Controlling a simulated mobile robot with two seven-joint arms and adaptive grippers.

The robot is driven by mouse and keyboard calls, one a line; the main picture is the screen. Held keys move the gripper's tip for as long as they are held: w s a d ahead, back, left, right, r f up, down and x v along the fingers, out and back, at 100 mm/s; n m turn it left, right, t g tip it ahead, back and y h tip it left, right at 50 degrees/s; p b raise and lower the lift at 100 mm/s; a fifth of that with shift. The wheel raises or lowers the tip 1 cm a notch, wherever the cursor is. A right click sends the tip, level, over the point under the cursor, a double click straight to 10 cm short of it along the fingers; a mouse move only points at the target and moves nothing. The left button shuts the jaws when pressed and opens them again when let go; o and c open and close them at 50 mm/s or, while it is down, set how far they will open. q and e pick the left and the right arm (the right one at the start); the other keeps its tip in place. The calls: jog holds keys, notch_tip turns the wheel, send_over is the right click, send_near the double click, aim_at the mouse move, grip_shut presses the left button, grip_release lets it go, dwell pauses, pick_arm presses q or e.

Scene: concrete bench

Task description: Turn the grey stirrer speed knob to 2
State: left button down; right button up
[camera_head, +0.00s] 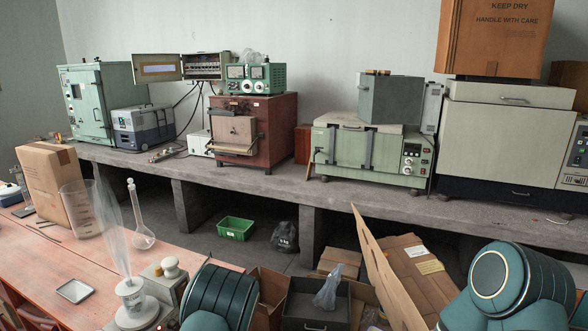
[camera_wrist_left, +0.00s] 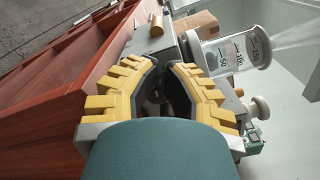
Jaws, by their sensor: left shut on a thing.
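The stirrer (camera_head: 166,288) is a grey box on the red-topped bench at the lower left of the head view, with a pale rounded knob on top. A glass vessel with dark markings (camera_wrist_left: 235,52) stands beside it and shows in the wrist view. My left gripper (camera_wrist_left: 166,70) has yellow ridged fingers that close in against the stirrer's front side. It is shut on the grey speed knob, which is mostly hidden between the fingers, so its setting cannot be read. In the head view my left arm hides that gripper. My right gripper is out of view.
A small metal tray (camera_head: 75,291), a cardboard box (camera_head: 50,182), a large clear beaker (camera_head: 80,208) and a long-necked flask (camera_head: 141,222) are on the red bench. Open cardboard boxes (camera_head: 412,272) lie to the right. A concrete shelf (camera_head: 260,184) with instruments runs behind.

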pick_arm(q)
jog(key=shift+s+r+p, duration=0.15)
jog(key=shift+s+p, duration=0.1)
jog(key=shift+p, duration=0.15)
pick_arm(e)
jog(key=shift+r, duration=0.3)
pick_arm(q)
jog(key=p+v, duration=0.1)
jog(key=v, duration=0.5)
jog(key=shift+a, duration=0.1)
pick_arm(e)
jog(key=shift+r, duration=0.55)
